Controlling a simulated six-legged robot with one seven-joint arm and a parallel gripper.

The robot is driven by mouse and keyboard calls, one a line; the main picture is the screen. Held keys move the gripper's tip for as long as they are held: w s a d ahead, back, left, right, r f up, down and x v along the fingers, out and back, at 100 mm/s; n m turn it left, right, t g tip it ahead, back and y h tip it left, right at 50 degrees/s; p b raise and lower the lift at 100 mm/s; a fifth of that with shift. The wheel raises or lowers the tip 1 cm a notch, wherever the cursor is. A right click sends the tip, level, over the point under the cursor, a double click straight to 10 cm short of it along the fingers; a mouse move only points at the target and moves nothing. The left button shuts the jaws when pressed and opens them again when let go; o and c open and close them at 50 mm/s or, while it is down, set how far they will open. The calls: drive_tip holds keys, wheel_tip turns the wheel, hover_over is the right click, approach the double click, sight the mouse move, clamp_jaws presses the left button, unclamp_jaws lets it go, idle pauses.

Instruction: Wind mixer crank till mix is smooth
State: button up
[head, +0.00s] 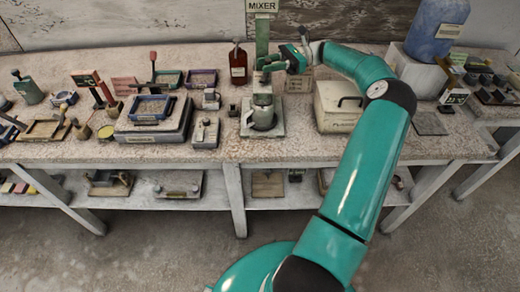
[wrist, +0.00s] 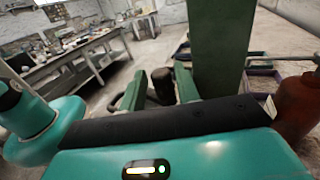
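The mixer stands at the bench's back middle, with a green upright column (head: 262,38) under a MIXER sign (head: 262,6). A grey-green mixing pot (head: 263,112) sits on its pale base (head: 262,130). The mix inside cannot be seen. My gripper (head: 272,64) is at the mixer's upper part, above the pot, and hides part of it. In the wrist view my gripper's two green fingers (wrist: 160,90) are spread, with a dark rounded knob (wrist: 160,86) between or just beyond them; narrow gaps show beside it. The green column (wrist: 222,45) rises just right of the fingers.
A brown-red bottle (head: 238,64) stands close left of the mixer; it is large at the wrist view's right edge (wrist: 298,105). A pale lidded box (head: 338,108) is to the right. Trays and small tools crowd the bench's left. A blue jug (head: 436,30) stands back right.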

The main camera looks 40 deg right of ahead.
drive_tip(key=s+d+m+t+h, duration=0.4)
drive_tip(key=s+m+t, duration=0.15)
drive_tip(key=s, duration=0.25)
drive_tip(key=s+d+m+t+h, duration=0.35)
drive_tip(key=s+t+h, duration=0.2)
drive_tip(key=s, duration=0.25)
drive_tip(key=a+f+n+g, duration=0.1)
drive_tip(key=a+f+g, duration=0.1)
drive_tip(key=a+f, duration=0.2)
drive_tip(key=a+f+n+g, duration=0.2)
drive_tip(key=a+f, duration=0.2)
drive_tip(key=a, duration=0.4)
drive_tip(key=a+f+n+g, duration=0.2)
drive_tip(key=a+f, duration=0.2)
drive_tip(key=a, duration=0.2)
drive_tip(key=shift+w+a+g+y, duration=0.1)
drive_tip(key=shift+w+g+y, duration=0.25)
drive_tip(key=shift+w+g, duration=0.05)
drive_tip(key=s+a+f+n+g+h, duration=0.1)
drive_tip(key=s+a+f+n+g, duration=0.1)
drive_tip(key=a+f, duration=0.3)
drive_tip(key=shift+s+a+n+g, duration=0.4)
drive_tip(key=shift+s+a, duration=0.15)
drive_tip(key=shift+s, duration=0.2)
